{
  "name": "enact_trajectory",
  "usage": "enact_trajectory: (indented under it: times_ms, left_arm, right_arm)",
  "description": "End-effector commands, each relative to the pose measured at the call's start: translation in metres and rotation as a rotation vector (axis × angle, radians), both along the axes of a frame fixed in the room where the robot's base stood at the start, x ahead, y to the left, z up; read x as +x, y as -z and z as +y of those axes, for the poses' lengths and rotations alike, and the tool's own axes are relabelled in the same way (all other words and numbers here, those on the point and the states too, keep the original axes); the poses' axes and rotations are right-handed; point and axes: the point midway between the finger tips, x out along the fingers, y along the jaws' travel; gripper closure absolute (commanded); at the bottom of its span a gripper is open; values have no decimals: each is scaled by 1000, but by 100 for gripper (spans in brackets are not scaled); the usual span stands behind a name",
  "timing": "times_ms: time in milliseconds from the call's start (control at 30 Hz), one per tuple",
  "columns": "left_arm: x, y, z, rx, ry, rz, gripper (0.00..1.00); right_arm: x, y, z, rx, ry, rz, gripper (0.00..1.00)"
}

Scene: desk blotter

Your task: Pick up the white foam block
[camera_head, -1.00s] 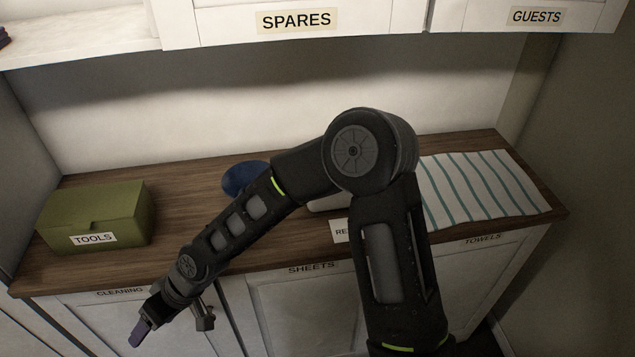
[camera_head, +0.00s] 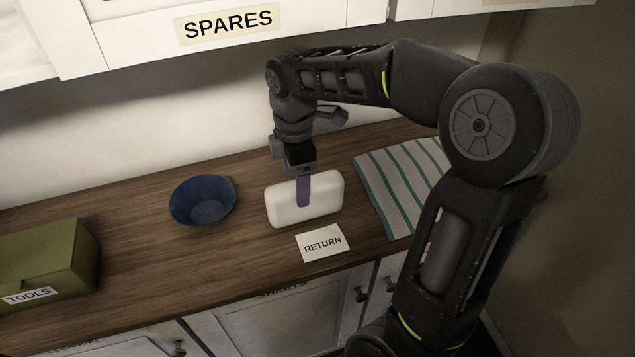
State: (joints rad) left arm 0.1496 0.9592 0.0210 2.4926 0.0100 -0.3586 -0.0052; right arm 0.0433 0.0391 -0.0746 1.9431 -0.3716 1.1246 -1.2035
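The white foam block (camera_head: 325,198) lies on the wooden counter between the blue bowl and the striped towel, behind the RETURN card. My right gripper (camera_head: 302,188) points down over the middle of the block. One purple finger shows against the block's near side. The other finger is hidden, so I cannot tell whether the fingers grip the block or only stand around it. The block appears to rest on the counter. My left gripper is not in view.
A blue bowl (camera_head: 203,201) stands left of the block. A green TOOLS box (camera_head: 45,258) is at the far left. A striped towel (camera_head: 392,180) lies to the right. The RETURN card (camera_head: 322,243) is in front. Wall cabinets (camera_head: 300,18) hang above.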

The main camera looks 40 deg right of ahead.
Motion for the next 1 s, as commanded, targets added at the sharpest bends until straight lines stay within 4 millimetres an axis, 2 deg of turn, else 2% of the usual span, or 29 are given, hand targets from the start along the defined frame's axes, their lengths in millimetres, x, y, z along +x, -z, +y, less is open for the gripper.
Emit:
enact_trajectory:
  times_ms: [100,400,700,1000]
  left_arm:
    - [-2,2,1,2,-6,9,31]
    - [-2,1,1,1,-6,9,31]
    - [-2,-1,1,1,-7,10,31]
    - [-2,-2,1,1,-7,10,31]
  right_arm:
    - [-9,-3,-11,-9,-18,19,29]
    - [-9,-2,-12,-9,-20,22,29]
    - [-9,23,-12,-8,-19,23,29]
    - [-9,24,-12,-8,-19,20,29]
